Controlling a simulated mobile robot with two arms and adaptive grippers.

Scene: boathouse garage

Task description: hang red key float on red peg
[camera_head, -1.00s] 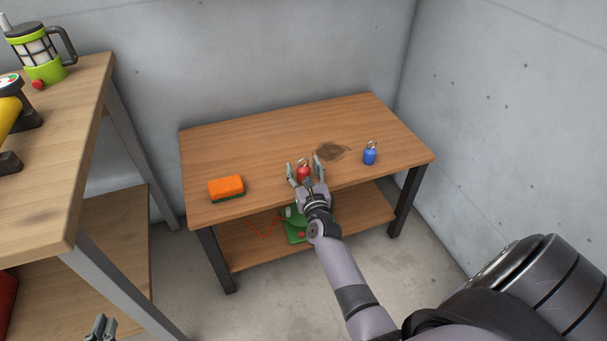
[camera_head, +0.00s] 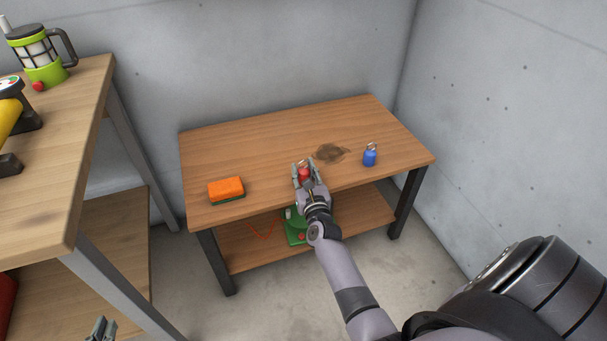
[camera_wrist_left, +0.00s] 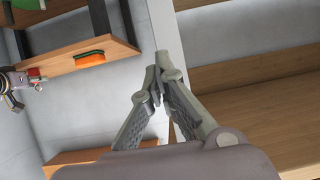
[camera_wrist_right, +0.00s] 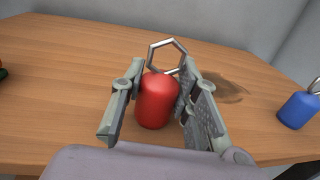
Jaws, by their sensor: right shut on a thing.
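The red key float (camera_head: 304,174) is a small red cylinder with a metal ring on top. It stands on the wooden table near its front edge. My right gripper (camera_head: 305,171) is shut on it, one finger on each side. In the right wrist view the red float (camera_wrist_right: 157,101) is upright between the fingers, its ring free above. My left gripper (camera_head: 101,326) is at the bottom left of the head view, away from the table. In the left wrist view its fingertips (camera_wrist_left: 160,76) meet with nothing between them. No red peg is in view.
A blue key float (camera_head: 370,156) stands to the right on the table (camera_head: 260,130), past a brown stain. An orange sponge (camera_head: 226,188) lies at the left. A green object (camera_head: 295,228) is on the lower shelf.

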